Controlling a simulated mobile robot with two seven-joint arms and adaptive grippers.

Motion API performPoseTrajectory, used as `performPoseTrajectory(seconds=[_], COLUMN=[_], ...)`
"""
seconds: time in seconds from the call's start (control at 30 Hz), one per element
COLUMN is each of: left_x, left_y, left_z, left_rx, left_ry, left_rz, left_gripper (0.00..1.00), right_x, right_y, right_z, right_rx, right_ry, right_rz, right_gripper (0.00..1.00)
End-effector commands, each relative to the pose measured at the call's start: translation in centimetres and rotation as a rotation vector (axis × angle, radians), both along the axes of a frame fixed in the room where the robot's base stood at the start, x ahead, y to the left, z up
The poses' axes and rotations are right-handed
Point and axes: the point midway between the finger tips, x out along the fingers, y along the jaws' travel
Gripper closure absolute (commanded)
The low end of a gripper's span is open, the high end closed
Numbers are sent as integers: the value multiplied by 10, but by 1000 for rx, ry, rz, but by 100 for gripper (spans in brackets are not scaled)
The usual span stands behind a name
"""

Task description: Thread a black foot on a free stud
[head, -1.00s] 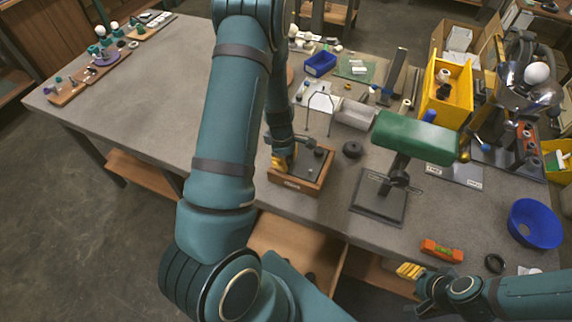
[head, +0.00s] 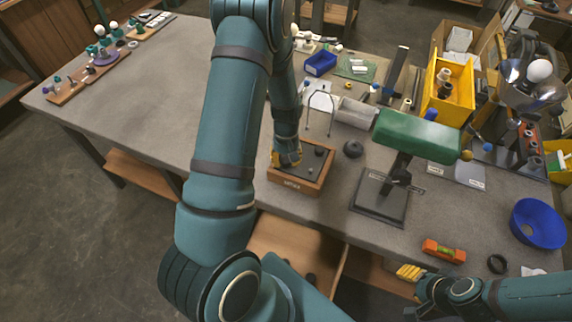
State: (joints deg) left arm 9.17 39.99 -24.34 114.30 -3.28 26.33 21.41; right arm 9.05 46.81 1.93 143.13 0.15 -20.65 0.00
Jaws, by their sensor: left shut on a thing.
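A wooden-framed block with a dark top (head: 300,175) lies near the table's front edge. A dark round knob, looking like a black foot (head: 319,151), stands at its far right corner. A small pale spot, perhaps a stud (head: 310,170), shows nearer the front. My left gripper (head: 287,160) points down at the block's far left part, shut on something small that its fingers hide. I cannot tell whether that thing touches a stud. My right gripper (head: 410,272), with yellow fingers, is off the table's front edge at lower right; its opening is unclear.
A black round piece (head: 353,149) lies right of the block. A green-headed lamp-like stand (head: 415,137) rises further right. An orange level (head: 443,251) and blue bowl (head: 536,223) lie at right.

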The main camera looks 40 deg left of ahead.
Motion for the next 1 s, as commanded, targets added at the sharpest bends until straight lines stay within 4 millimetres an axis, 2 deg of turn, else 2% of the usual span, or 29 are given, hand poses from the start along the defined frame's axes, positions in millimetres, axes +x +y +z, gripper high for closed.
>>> performPoseTrajectory(seconds=[0.3,0.63,1.0], left_x=[-3,-3,-2], left_y=[-1,-1,-1], left_z=[-2,-3,-3], left_rx=[-3,-4,-4], left_ry=[8,7,6], left_rz=[-35,-560,-620], left_gripper=[100,100,100], right_x=[0,0,0], right_y=[0,0,0], right_z=[-1,-9,-9], right_rx=[0,0,0], right_ry=[0,0,0], right_rz=[0,0,0], right_gripper=[53,53,53])
